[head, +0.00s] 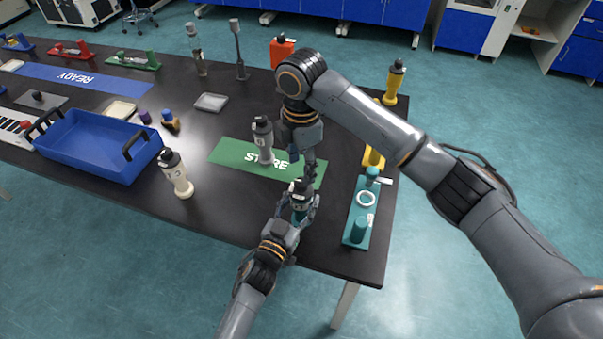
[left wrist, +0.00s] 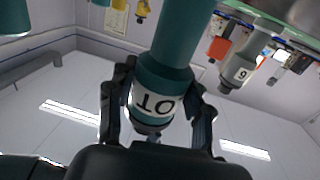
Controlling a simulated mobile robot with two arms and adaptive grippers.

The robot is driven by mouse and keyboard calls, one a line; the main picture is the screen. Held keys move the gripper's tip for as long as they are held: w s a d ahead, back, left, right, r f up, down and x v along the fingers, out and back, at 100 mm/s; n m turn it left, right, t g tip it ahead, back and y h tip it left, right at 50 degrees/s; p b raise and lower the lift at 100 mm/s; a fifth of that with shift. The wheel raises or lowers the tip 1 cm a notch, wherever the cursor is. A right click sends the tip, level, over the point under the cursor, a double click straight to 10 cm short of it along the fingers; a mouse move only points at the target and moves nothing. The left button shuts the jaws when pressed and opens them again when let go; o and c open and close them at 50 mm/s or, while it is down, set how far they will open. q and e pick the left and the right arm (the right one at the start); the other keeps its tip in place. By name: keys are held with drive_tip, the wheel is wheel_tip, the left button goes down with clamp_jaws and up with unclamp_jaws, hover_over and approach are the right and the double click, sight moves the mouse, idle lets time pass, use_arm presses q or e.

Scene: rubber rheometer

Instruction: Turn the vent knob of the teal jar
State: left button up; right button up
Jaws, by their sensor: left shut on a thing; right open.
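The teal jar (head: 299,212) is near the front edge of the black table, in front of the green STORE mat. In the left wrist view the teal jar (left wrist: 163,80) shows a white label reading 10, upside down, between my fingers. My left gripper (head: 301,207) is shut on the jar's body; it also shows in the left wrist view (left wrist: 158,115). The jar's dark top (head: 301,185) points up toward my right gripper. My right gripper (head: 309,174) is open just above this top. The vent knob itself is too small and covered to make out.
A grey jar (head: 265,142) stands on the STORE mat (head: 232,153), left of my right gripper. A teal stand (head: 361,211) is to the right. A cream jar (head: 178,176) and a blue tray (head: 100,171) are to the left. Yellow (head: 394,84) and orange (head: 281,50) jars stand behind.

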sight(301, 181)
wheel_tip(301, 181, up, 7)
idle(0.3)
use_arm(q)
drive_tip(key=o, duration=1.3)
drive_tip(key=shift+o, duration=0.2)
drive_tip(key=shift+s, duration=0.1)
